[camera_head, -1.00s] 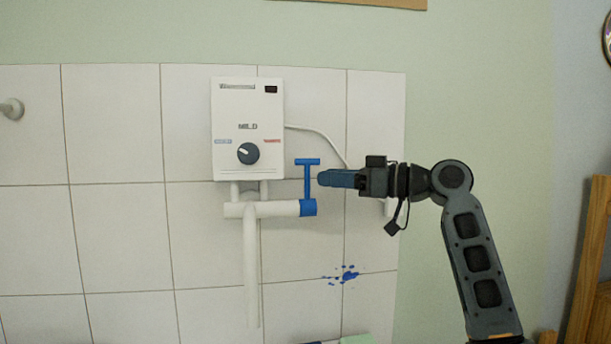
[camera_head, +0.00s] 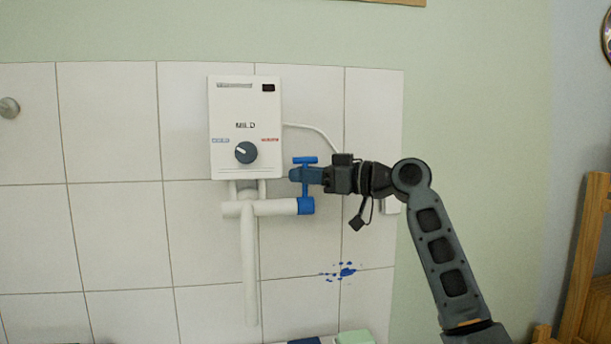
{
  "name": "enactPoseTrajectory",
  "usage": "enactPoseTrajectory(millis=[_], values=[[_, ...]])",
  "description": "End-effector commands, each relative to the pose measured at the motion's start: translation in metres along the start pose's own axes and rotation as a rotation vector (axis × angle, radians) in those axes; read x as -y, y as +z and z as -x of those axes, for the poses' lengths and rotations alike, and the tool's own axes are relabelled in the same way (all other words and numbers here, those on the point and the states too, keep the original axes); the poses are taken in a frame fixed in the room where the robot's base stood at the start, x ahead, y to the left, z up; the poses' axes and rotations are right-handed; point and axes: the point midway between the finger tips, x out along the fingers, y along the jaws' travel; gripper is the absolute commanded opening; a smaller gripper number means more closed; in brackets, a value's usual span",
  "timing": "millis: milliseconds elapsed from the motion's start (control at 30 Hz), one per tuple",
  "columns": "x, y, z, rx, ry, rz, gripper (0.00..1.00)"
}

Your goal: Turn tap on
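The tap is a white pipe (camera_head: 249,262) under a white water heater box (camera_head: 245,105) on the tiled wall. Its blue handle (camera_head: 305,206) sits at the right end of the pipe, with a stem rising to a short crossbar (camera_head: 305,160). My gripper (camera_head: 296,174) reaches in from the right at the height of the stem, just below the crossbar. Its blue-grey fingers overlap the stem in the picture and hide part of it. I cannot tell whether they touch the stem, or whether they are open or shut.
A dark dial (camera_head: 246,152) is on the heater's front. A white cord (camera_head: 318,137) runs from the heater's right side behind my arm. A grey wall knob (camera_head: 9,107) is at far left. A wooden frame (camera_head: 587,265) stands at right. Blue paint spots (camera_head: 342,271) mark the tiles below.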

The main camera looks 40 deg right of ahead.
Motion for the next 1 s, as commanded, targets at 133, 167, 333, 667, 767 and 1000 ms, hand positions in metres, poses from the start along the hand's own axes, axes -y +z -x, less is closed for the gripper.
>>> enactPoseTrajectory(millis=[133, 167, 333, 667, 767, 1000], values=[[0.0, 0.0, 0.0001, 0.0, 0.0, 0.0, 0.0], [0.0, 0.0, 0.0001, 0.0, 0.0, 0.0, 0.0], [0.0, 0.0, 0.0002, 0.0, 0.0, 0.0, 0.0], [0.0013, 0.0036, 0.0004, -0.01, -0.001, 0.015, 0.0], [0.0031, 0.0065, 0.0016, -0.03, -0.001, 0.045, 0.0], [0.0091, 0.0081, 0.0055, -0.09, -0.001, 0.133, 0.0]])
